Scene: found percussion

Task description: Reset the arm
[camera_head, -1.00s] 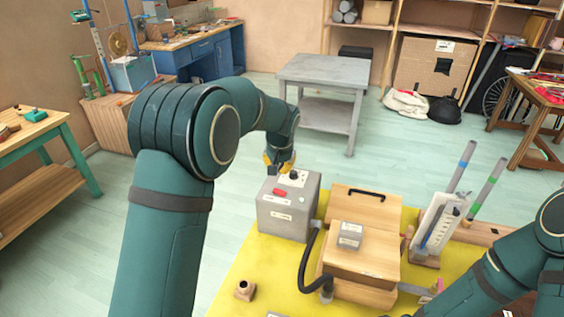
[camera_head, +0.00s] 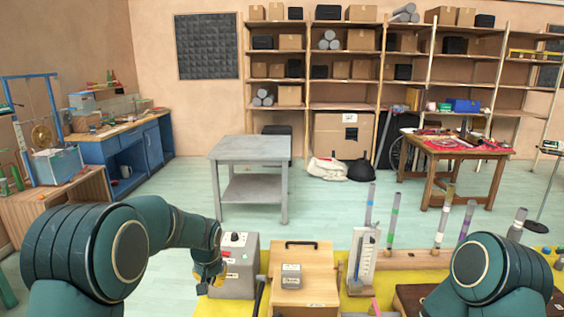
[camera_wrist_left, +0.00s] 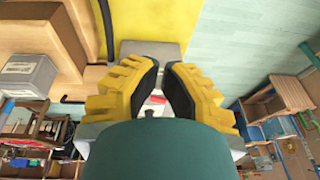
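My left arm comes in from the left in the head view, its elbow bent and its forearm reaching right and down.
A wooden box (camera_head: 310,260) with a black handle stands right of the grey box on a yellow mat (camera_head: 225,308). A white stand (camera_head: 361,258) and several upright tubes are further right. A grey table (camera_head: 250,148) stands behind, with open floor around it.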

